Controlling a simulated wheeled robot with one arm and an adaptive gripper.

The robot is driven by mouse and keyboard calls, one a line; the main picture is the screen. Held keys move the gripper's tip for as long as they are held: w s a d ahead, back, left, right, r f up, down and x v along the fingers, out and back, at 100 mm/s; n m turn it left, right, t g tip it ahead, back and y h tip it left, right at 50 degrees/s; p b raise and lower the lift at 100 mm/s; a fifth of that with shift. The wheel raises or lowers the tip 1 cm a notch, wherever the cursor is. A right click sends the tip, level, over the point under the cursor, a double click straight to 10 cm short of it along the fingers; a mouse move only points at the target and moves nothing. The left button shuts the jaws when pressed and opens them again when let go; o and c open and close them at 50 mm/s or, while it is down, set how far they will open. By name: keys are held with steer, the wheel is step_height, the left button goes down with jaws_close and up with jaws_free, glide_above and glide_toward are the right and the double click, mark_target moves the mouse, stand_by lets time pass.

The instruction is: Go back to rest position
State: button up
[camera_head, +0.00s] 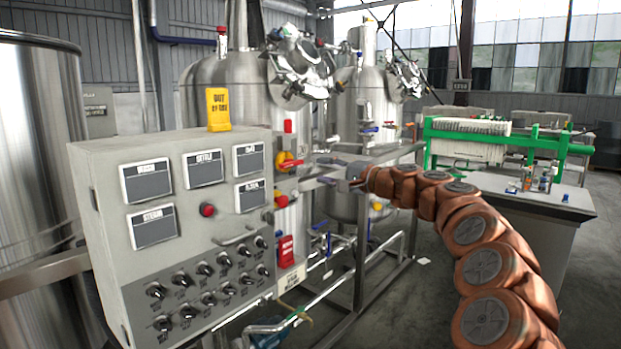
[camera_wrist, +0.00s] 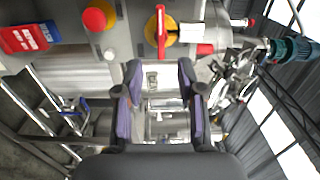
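My gripper (camera_head: 338,174) reaches out at the end of my orange arm, to the right of the grey control panel (camera_head: 185,255). In the wrist view its two purple-lined fingers (camera_wrist: 158,85) stand apart with nothing held between them. A red-handled switch on a yellow plate (camera_head: 288,162) is on the panel's side, left of the gripper. It also shows in the wrist view (camera_wrist: 161,28), beyond the fingertips. A red button on yellow (camera_wrist: 97,18) sits beside it there and also shows in the head view (camera_head: 281,201). I cannot tell whether the gripper touches anything.
Steel tanks (camera_head: 245,85) with pipes and a metal frame stand behind the panel. A large steel vessel (camera_head: 35,130) is at far left. Some floor (camera_head: 425,290) shows near my arm.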

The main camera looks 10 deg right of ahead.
steer(key=s+a+f+n+g+y, duration=0.1)
steer(key=s+a+f+n+g, duration=0.15)
steer(key=s+a, duration=0.45)
steer(key=s+a+f+n+g+y, duration=0.1)
steer(key=s+a+n+g, duration=0.3)
steer(key=a, duration=0.5)
steer(key=s+a+f+n+g+h, duration=0.2)
steer(key=s+a+f+g, duration=0.1)
steer(key=s+f, duration=0.55)
steer(key=s+a+f+n+g+h, duration=0.25)
steer(key=s+f, duration=0.25)
steer(key=s, duration=0.7)
steer(key=s+d+f+g+h, duration=0.25)
steer(key=s+d+f, duration=0.25)
steer(key=s, duration=0.4)
steer(key=s+d+f+g+h, duration=0.1)
steer(key=s+d+f+h, duration=0.3)
steer(key=s, duration=0.5)
steer(key=s+d+f+g+h, duration=0.1)
steer(key=s+d+f+g, duration=0.1)
steer(key=s+d+f, duration=0.5)
step_height(320, 180, up, 18)
steer(key=t+p, duration=0.1)
steer(key=p, duration=1.5)
steer(key=shift+s+a+h, duration=0.3)
steer(key=shift+s+a, duration=0.1)
steer(key=shift+a, duration=0.05)
steer(key=shift+c, duration=0.3)
